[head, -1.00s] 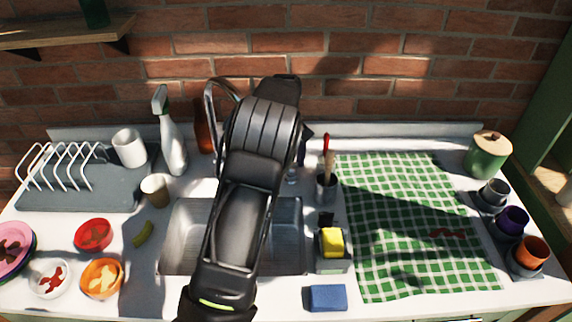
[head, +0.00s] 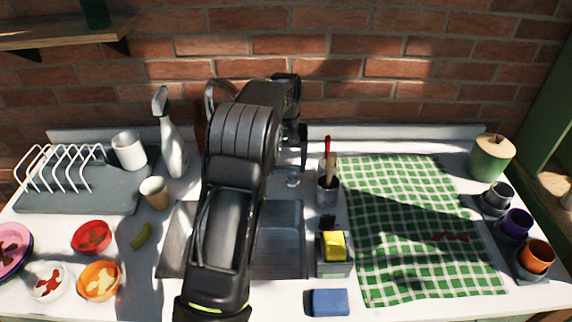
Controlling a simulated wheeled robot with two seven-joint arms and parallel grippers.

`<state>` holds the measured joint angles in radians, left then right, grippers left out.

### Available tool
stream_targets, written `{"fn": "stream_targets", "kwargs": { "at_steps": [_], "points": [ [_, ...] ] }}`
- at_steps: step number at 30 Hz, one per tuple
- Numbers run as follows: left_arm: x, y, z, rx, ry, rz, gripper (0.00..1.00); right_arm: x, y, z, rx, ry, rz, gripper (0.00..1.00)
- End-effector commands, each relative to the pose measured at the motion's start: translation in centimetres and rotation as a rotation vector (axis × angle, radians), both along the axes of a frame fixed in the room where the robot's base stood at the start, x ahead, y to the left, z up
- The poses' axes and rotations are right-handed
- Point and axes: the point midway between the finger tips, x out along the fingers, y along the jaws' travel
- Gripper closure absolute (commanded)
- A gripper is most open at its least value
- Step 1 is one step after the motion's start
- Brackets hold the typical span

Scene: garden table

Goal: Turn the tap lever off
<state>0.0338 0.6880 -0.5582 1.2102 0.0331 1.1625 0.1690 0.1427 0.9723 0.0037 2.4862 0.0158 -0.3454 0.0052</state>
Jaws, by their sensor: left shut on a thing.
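The steel tap's curved spout (head: 212,92) shows behind the sink (head: 281,235), left of my arm. The rest of the tap is mostly hidden by my left arm. My left gripper (head: 303,163) points down behind the sink, right of the arm, and is shut on the tap lever. The lever itself is hard to make out, so its angle cannot be told. A small silver knob (head: 292,181) stands on the counter just below the gripper. My right gripper is not in view.
A utensil pot (head: 327,190) and a caddy with a yellow sponge (head: 334,245) stand close right of the sink. A spray bottle (head: 174,150) and a beige cup (head: 155,192) stand left. A green checked cloth (head: 400,220) covers the counter at right.

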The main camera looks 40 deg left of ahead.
Motion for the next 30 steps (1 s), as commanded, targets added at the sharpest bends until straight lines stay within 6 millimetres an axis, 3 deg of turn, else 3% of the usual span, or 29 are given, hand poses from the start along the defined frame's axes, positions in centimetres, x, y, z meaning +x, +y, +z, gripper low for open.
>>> {"fn": "stream_targets", "kwargs": {
  "at_steps": [6,7,15,24,30],
  "points": [
    [0.0,0.0,0.1,0.002,-0.001,-0.004,0.64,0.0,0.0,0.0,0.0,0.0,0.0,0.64],
    [0.0,0.0,0.1,0.002,-0.001,-0.004,0.23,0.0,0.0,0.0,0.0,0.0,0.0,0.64],
    [0.0,0.0,0.0,0.001,0.0,-0.002,0.02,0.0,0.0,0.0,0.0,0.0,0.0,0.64],
    [0.0,0.0,0.2,0.001,-0.001,-0.001,0.02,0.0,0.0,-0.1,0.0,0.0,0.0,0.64],
    [0.1,0.0,2.2,0.001,-0.004,-0.002,0.02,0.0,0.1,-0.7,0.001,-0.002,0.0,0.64]
  ]
}}
